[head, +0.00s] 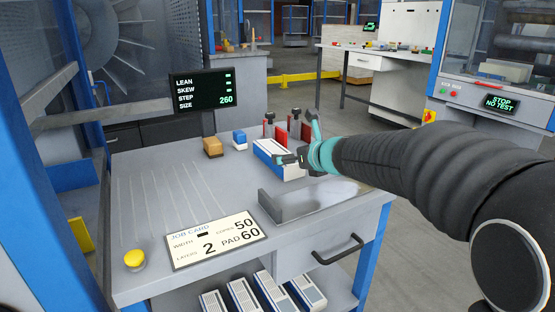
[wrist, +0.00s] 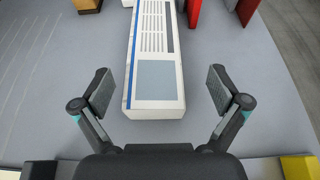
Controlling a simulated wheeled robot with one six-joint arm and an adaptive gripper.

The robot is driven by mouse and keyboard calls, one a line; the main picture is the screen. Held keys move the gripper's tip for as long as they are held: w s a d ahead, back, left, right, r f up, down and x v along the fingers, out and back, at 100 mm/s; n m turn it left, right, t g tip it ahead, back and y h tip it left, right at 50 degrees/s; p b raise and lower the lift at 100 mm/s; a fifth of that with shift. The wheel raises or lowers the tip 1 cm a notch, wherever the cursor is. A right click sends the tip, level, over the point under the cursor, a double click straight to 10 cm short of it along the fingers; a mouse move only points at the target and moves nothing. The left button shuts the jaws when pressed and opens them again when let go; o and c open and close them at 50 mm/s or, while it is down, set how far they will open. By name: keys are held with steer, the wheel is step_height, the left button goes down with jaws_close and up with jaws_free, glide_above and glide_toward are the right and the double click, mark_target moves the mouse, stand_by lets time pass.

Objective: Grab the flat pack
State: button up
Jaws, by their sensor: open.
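A long white flat pack with a blue side edge, printed lines and a grey square lies on the table; it shows in the head view (head: 268,150) and in the middle of the wrist view (wrist: 154,80). My gripper (head: 298,142) is open over the near end of the pack. In the wrist view, the fingers of my gripper (wrist: 160,90) stand wide apart, one on each side of the pack, with a gap on both sides. Nothing is between the fingers but the pack's end below. My gripper hides part of the pack in the head view.
A tan block (head: 213,146) and a blue-and-white block (head: 240,140) stand left of the pack. Red upright pieces (head: 294,122) stand behind it. A grey angled metal plate (head: 300,203), job card (head: 213,241) and yellow button (head: 135,259) are nearer. The table's left part is clear.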

steer(key=x, duration=0.4)
steer(key=shift+s+a+r, duration=0.1)
steer(key=shift+s+a, duration=0.1)
steer(key=shift+a, duration=0.25)
steer(key=shift+w+a+f, duration=0.2)
steer(key=shift+w+a, duration=0.05)
steer(key=shift+w, duration=0.25)
steer(key=c, duration=1.6)
steer(key=shift+r, duration=0.1)
